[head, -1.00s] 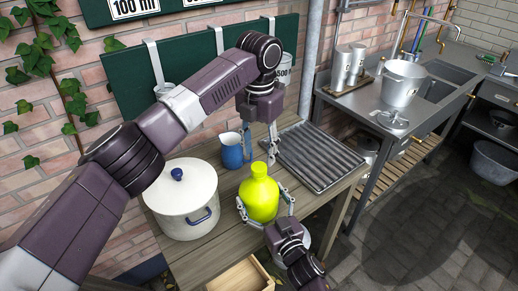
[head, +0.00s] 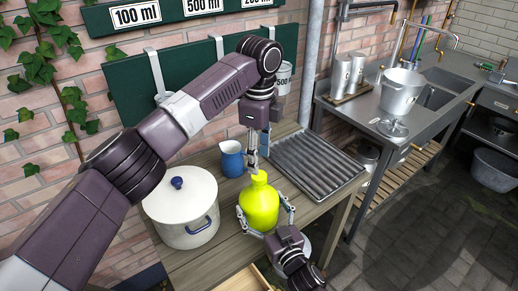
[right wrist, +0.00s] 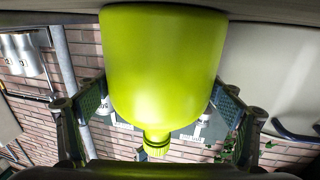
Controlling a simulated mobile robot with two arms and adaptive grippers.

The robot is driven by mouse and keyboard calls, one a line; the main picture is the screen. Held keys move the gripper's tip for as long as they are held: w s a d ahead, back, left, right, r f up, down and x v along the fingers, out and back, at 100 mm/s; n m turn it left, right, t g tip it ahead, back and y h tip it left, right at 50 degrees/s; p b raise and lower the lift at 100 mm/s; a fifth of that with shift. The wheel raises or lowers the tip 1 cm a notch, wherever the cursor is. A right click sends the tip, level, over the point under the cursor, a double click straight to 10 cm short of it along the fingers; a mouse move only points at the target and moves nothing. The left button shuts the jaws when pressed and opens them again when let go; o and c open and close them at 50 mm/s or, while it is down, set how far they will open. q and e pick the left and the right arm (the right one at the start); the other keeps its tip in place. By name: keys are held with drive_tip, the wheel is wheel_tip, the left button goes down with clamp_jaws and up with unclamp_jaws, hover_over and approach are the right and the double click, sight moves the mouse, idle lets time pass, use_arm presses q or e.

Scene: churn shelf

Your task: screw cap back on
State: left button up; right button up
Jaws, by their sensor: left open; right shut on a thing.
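A yellow-green bottle (head: 259,207) stands upright on the wooden table (head: 200,262). My right gripper (head: 264,217) is shut around its body; in the right wrist view its fingers (right wrist: 157,108) press the bottle (right wrist: 160,60) from both sides. The bottle's ridged top (right wrist: 157,143) in that view has the same yellow-green colour; I cannot tell whether it is the cap or a bare threaded neck. My left gripper (head: 258,163) is open, pointing down just above the bottle's top. I cannot make out a separate cap between its fingers.
A white lidded pot (head: 181,212) stands left of the bottle, and a blue jug (head: 231,160) behind it. A ribbed grey tray (head: 318,163) lies to the right. An open wooden box (head: 262,280) is at the front. A metal sink bench (head: 425,120) stands further right.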

use_arm(q)
drive_tip(key=n, duration=0.6)
drive_tip(key=shift+r, duration=0.15)
drive_tip(key=n, duration=0.3)
drive_tip(key=shift+r+n, duration=0.1)
drive_tip(key=shift+n, duration=0.3)
drive_tip(key=n, duration=0.5)
drive_tip(key=shift+r+n, duration=0.15)
drive_tip(key=shift+n, duration=0.15)
drive_tip(key=n, duration=0.3)
drive_tip(key=shift+r+n, duration=0.1)
drive_tip(key=shift+n, duration=0.3)
drive_tip(key=n, duration=0.3)
drive_tip(key=shift+r+n, duration=0.15)
drive_tip(key=shift+n, duration=0.25)
drive_tip(key=n, duration=0.5)
drive_tip(key=shift+r+n, duration=0.15)
drive_tip(key=shift+n, duration=0.25)
drive_tip(key=n, duration=0.5)
drive_tip(key=shift+r, duration=0.1)
drive_tip(key=n, duration=0.5)
drive_tip(key=shift+r, duration=0.15)
